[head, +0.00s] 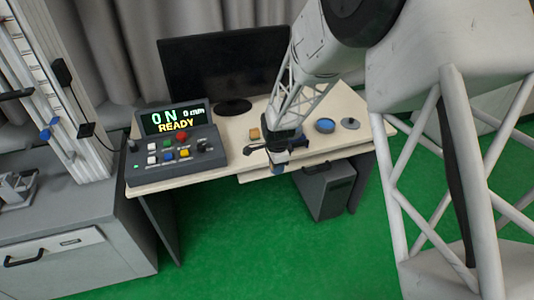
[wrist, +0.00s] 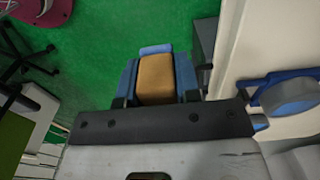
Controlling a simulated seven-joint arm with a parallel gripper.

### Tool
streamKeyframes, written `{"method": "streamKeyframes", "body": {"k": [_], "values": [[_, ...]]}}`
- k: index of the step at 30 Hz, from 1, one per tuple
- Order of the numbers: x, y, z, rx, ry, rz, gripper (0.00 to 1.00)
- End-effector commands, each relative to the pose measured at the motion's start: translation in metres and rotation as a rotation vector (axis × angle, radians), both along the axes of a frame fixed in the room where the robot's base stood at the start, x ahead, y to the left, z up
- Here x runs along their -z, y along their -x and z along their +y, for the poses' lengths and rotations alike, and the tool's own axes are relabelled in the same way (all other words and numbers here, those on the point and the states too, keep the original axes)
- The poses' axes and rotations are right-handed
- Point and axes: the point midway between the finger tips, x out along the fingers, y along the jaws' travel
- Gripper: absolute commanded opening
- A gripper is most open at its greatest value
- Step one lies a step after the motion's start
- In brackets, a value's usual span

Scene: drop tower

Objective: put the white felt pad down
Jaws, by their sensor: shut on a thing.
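My gripper (head: 279,168) is beyond the front edge of the desk, with green floor below it in the wrist view. There, its blue fingers (wrist: 157,82) are shut on a tan, block-like piece (wrist: 156,76). A blue part shows at its far end. I see no plainly white felt pad in either view, and I cannot tell whether the tan piece is that pad. In the head view the held piece is too small to make out.
A grey cabinet (head: 327,188) stands below.

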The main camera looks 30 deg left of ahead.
Motion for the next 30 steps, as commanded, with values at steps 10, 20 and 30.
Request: {"method": "streamKeyframes", "body": {"k": [10, 20, 30], "values": [[0.001, 0.007, -0.003, 0.0, -0.001, -0.001, 0.05], [0.002, 0.002, 0.001, 0.0, -0.001, -0.001, 0.05], [0.007, -0.03, 0.026, 0.0, -0.001, -0.001, 0.05]]}}
